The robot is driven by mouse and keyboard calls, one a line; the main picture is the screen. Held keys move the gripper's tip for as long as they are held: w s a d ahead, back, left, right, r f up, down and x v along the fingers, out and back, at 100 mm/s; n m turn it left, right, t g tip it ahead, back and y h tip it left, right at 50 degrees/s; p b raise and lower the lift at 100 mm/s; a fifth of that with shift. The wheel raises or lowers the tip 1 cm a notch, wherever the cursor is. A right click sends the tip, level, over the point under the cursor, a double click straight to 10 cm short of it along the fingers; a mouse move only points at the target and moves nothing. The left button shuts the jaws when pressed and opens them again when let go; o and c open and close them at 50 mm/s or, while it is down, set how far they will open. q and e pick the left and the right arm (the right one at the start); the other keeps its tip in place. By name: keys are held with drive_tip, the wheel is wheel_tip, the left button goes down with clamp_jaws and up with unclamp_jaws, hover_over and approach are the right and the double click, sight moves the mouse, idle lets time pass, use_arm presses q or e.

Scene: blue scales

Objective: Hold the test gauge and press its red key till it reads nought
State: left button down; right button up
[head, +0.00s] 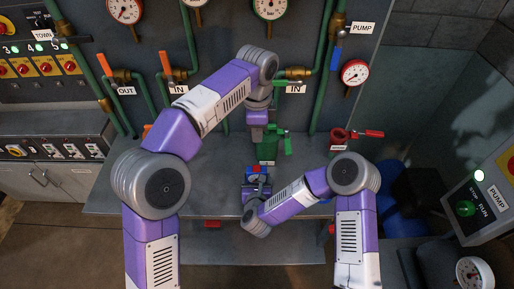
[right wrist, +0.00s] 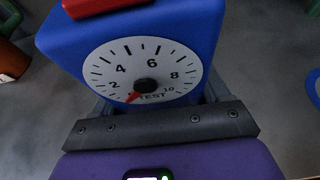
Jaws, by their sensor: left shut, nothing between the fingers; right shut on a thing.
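The blue test gauge (right wrist: 70,42) fills the top of the right wrist view, with a white dial marked TEST. Its red needle points down and left, below the 2, near the low end of the scale; I cannot read a nought there. Its red key (right wrist: 103,5) is on top, partly cut off. In the head view the gauge (head: 248,178) is small, held by my right gripper (head: 257,185), which is shut on it. My left gripper (head: 258,139) is shut and empty, pointing down just beyond the gauge, and looks apart from the red key.
A green valve fitting (head: 267,152) stands on the grey bench (head: 205,170) beside my left gripper. A red-handled valve (head: 340,136) is to the right. Green pipes (head: 325,45) and several dials line the back panel.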

drive_tip(key=o, duration=1.3)
drive_tip(key=v, duration=1.2)
